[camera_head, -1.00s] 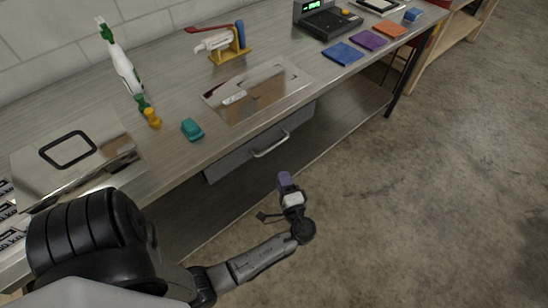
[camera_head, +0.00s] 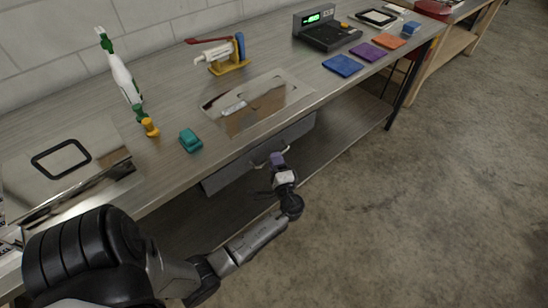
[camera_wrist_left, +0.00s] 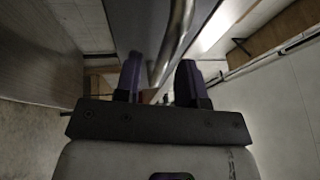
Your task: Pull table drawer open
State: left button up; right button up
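The grey table drawer (camera_head: 228,175) hangs under the metal tabletop and looks closed. Its curved metal handle (camera_head: 287,149) is partly hidden by my left gripper. My left gripper (camera_head: 277,158) is at the drawer front, by the handle. In the left wrist view my left gripper (camera_wrist_left: 160,80) has its two purple-dark fingers apart, with a gap between them. The handle (camera_wrist_left: 176,35) shows as a shiny bar ahead, in line with that gap. I cannot tell whether the fingers touch it. My right gripper is not in view.
A lower shelf (camera_head: 340,135) runs beneath the drawer. The floor (camera_head: 420,190) in front is clear.

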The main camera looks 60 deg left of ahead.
pick_arm(q)
jog(key=shift+x, duration=0.9)
grip_shut()
